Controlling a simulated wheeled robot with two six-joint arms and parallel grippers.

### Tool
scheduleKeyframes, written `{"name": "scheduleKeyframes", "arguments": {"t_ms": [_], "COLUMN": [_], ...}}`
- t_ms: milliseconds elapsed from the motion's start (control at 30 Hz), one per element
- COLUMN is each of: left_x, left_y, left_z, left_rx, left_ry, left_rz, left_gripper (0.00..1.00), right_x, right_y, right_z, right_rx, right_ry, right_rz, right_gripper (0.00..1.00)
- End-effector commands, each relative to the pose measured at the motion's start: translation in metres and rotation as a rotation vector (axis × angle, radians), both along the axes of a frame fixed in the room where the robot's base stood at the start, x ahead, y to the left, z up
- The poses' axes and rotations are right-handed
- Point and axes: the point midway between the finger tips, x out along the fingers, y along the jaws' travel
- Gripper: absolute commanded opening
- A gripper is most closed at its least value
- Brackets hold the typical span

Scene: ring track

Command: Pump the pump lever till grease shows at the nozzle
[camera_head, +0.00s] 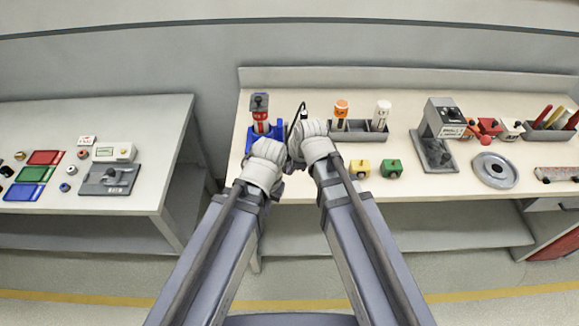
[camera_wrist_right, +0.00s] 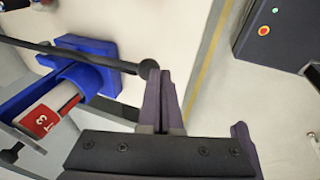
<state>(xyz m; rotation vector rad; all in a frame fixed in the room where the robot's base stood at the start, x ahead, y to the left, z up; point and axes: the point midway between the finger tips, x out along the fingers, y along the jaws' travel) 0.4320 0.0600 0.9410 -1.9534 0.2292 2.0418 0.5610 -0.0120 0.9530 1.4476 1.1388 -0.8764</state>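The pump, a red and white cylinder (camera_head: 260,112) with a dark top, stands in a blue holder (camera_head: 279,128) near the left end of the right-hand bench. In the right wrist view the red-banded cylinder (camera_wrist_right: 40,118) lies across the blue holder (camera_wrist_right: 112,62). A dark lever rod (camera_wrist_right: 85,56) with a ball end runs beside it. My right gripper (camera_wrist_right: 162,75) is shut, its fingertips at the ball end, touching or nearly so; nothing shows between them. My left gripper (camera_head: 275,185) is just in front of the holder, fingers mostly hidden. I cannot make out the nozzle or any grease.
An orange-topped bottle (camera_head: 341,110) and a white bottle (camera_head: 381,114) stand by a grey tray (camera_head: 357,136). A grey press (camera_head: 437,135) and round plate (camera_head: 495,170) are farther right.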

Motion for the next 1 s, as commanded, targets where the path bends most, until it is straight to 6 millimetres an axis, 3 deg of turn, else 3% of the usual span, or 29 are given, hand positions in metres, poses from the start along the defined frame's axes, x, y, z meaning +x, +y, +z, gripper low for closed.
{"name": "scheduleKeyframes", "arguments": {"t_ms": [33,200,400,1000], "left_x": [0.0,0.0,0.0,0.0], "left_y": [0.0,0.0,0.0,0.0], "left_z": [0.013,0.038,0.057,0.058], "left_rx": [0.0,0.0,0.0,0.0], "left_ry": [0.0,0.0,0.0,0.0], "left_rz": [0.0,0.0,-0.001,-0.001], "left_gripper": [0.0,0.0,0.0,0.0], "right_x": [-0.004,-0.012,-0.019,-0.02], "right_y": [-0.002,-0.007,-0.01,-0.011], "right_z": [0.014,0.038,0.058,0.059], "right_rx": [0.0,0.002,0.003,0.004], "right_ry": [-0.001,-0.005,-0.009,-0.011], "right_rz": [-0.001,-0.001,-0.001,-0.001], "right_gripper": [0.0,0.0,0.0,0.0]}}
